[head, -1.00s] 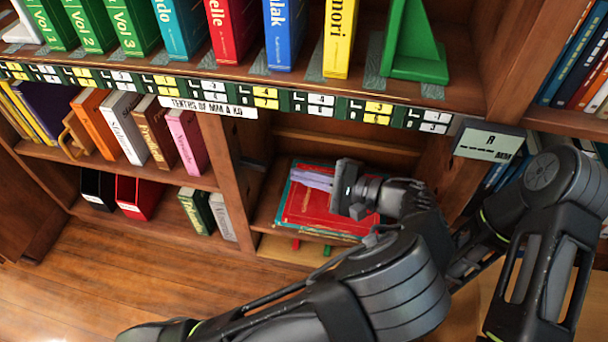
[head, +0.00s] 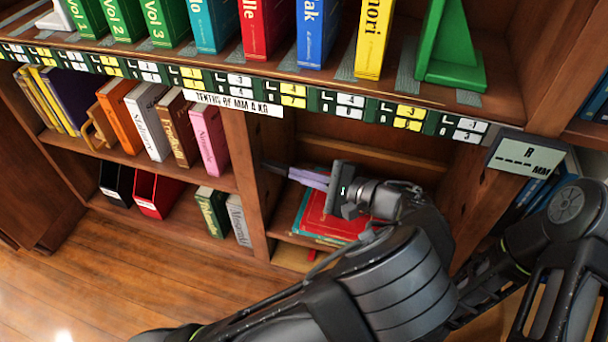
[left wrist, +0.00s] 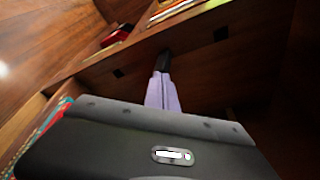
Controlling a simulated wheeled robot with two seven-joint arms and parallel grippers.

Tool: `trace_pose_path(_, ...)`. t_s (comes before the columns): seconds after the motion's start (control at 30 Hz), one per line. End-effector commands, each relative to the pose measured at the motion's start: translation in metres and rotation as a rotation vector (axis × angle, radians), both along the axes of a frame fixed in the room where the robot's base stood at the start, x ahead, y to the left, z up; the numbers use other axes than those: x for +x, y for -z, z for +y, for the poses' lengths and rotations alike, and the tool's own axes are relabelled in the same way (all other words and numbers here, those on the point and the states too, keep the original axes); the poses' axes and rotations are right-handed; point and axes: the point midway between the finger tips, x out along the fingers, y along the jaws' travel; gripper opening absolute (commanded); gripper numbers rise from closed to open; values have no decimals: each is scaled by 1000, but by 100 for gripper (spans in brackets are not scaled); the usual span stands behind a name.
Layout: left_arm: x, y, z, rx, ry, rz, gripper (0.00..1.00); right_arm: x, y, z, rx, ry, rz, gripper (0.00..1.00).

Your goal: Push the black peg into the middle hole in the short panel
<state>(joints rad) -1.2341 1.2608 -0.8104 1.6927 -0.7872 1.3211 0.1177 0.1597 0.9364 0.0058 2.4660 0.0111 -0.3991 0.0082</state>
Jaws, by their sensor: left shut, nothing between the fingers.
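The black peg (head: 274,167) sticks out of the short panel (head: 258,190), the upright divider on the left of the low compartment. In the left wrist view the peg (left wrist: 163,60) stands at the middle of the panel (left wrist: 193,47), with a dark hole (left wrist: 118,73) on one side and another hole (left wrist: 220,33) on the other. My left gripper (head: 293,173) has its purple fingers shut and pointing left at the peg. In the left wrist view its fingertips (left wrist: 162,77) meet the peg's end or nearly so; contact is unclear. My right gripper is not in view.
Red and teal books (head: 325,218) lie flat in the compartment below my left gripper. A shelf edge with labels (head: 290,95) runs above it. Upright books (head: 208,140) and a red box (head: 155,193) stand left of the panel.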

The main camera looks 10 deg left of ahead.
Motion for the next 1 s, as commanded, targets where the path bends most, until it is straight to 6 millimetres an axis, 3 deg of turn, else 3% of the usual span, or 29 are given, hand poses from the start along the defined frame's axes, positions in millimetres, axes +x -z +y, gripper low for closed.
trace_pose_path(1.0,1,0,11,0,-1,-1,0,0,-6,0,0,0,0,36)
